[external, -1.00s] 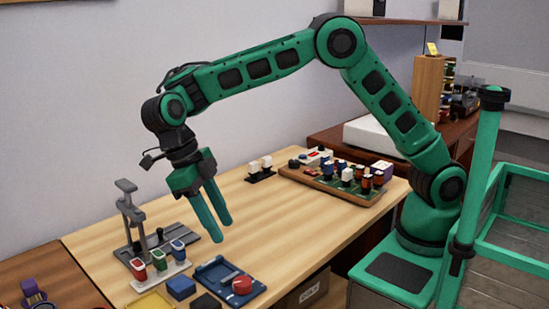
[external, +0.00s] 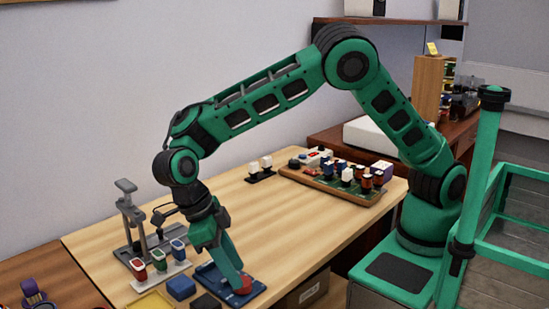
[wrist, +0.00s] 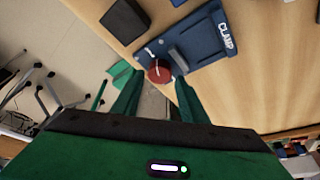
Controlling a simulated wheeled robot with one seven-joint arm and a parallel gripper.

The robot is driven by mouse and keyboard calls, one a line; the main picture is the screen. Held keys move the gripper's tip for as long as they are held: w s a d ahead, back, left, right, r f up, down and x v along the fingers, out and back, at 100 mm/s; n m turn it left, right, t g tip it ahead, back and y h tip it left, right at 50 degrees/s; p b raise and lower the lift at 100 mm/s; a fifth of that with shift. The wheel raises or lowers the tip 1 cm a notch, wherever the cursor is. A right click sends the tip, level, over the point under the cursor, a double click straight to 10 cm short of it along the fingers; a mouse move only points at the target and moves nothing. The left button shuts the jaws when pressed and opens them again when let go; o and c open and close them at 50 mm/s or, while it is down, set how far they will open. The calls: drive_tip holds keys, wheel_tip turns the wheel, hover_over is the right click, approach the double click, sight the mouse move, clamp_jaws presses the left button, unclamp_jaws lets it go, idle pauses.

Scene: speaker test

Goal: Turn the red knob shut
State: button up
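The red knob (external: 243,287) is on a blue fixture (external: 214,273) at the front of the wooden table. In the wrist view the knob (wrist: 159,73) is round and red, with a pale mark beside it on the fixture (wrist: 205,44), which is labelled CLAMP. My gripper (external: 236,280) points down at the knob. In the wrist view its two fingers (wrist: 158,80) are apart, one on each side of the knob, with small gaps seeming to show. The external view shows the knob partly hidden by the fingers.
A white rack with red, green and blue topped pieces (external: 160,264) stands left of the fixture. A grey stand (external: 132,215) is behind it. Blue (external: 181,287) and black (external: 206,301) blocks lie close by. A loaded tray (external: 330,187) sits at the back; mid-table is clear.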

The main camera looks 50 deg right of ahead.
drive_tip(key=shift+x, duration=1.4)
drive_tip(key=c, duration=0.8)
